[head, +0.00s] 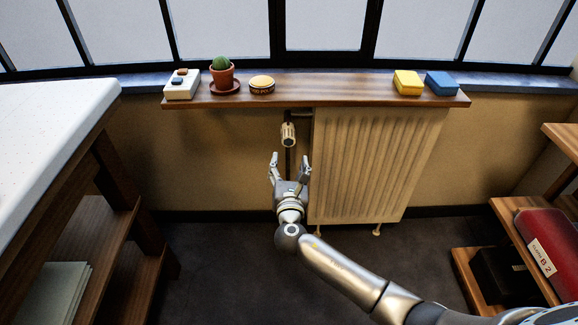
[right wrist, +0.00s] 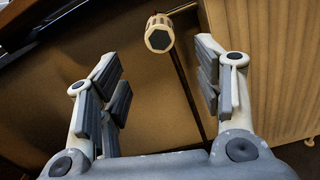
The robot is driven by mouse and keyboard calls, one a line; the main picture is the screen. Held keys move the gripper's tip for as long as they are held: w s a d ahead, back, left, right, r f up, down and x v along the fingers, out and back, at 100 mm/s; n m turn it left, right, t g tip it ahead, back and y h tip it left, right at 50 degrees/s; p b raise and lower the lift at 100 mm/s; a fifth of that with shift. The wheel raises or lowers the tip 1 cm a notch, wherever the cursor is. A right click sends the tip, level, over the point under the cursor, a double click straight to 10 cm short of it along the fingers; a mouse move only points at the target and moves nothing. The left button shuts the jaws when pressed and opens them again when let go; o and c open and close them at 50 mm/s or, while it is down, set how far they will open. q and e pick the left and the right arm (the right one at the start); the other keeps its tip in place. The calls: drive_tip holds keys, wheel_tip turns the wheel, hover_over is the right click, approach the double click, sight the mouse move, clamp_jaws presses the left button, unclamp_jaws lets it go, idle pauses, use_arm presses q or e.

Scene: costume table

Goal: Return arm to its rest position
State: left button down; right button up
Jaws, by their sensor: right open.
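My right gripper (head: 290,170) is open and empty in the head view, pointing up toward the wall below the wooden shelf. In the right wrist view its two fingers (right wrist: 165,90) are spread apart with nothing between them. The radiator valve knob (head: 288,135) is just beyond the fingertips; in the right wrist view it shows as a pale knob with a dark face (right wrist: 159,33). The gripper appears apart from it. My left gripper is not in view.
The radiator (head: 370,165) stands right of my gripper. Above it, the wooden shelf (head: 330,90) bears a switch box (head: 182,84), potted cactus (head: 222,77), round tin (head: 262,85), yellow block (head: 407,83) and blue block (head: 442,84). A white-topped table (head: 45,120) stands left, wooden shelves (head: 500,212) right.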

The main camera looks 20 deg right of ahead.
drive_tip(key=s+d+f+m+g+y, duration=0.15)
drive_tip(key=s+f+m+g, duration=0.45)
drive_tip(key=s+f+m, duration=0.6)
drive_tip(key=s+d+f+m+g+y, duration=0.15)
drive_tip(key=s+f+m+g, duration=0.6)
drive_tip(key=s+f, duration=0.95)
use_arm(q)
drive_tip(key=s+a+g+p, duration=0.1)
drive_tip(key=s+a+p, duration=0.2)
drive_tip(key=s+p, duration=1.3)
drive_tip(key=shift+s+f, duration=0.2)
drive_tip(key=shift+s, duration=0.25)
use_arm(e)
drive_tip(key=s+f+m+g, duration=0.1)
drive_tip(key=s+f+m, duration=0.1)
drive_tip(key=s, duration=0.7)
drive_tip(key=s+d+f+m+g+y, duration=0.1)
drive_tip(key=s+m, duration=0.3)
drive_tip(key=s, duration=0.5)
drive_tip(key=s+f+m+g+y, duration=0.1)
drive_tip(key=s+f+m, duration=0.2)
drive_tip(key=s, duration=0.6)
drive_tip(key=shift+s+d+f, duration=0.3)
drive_tip(key=shift+d+f, duration=0.1)
drive_tip(key=shift+f, duration=0.15)
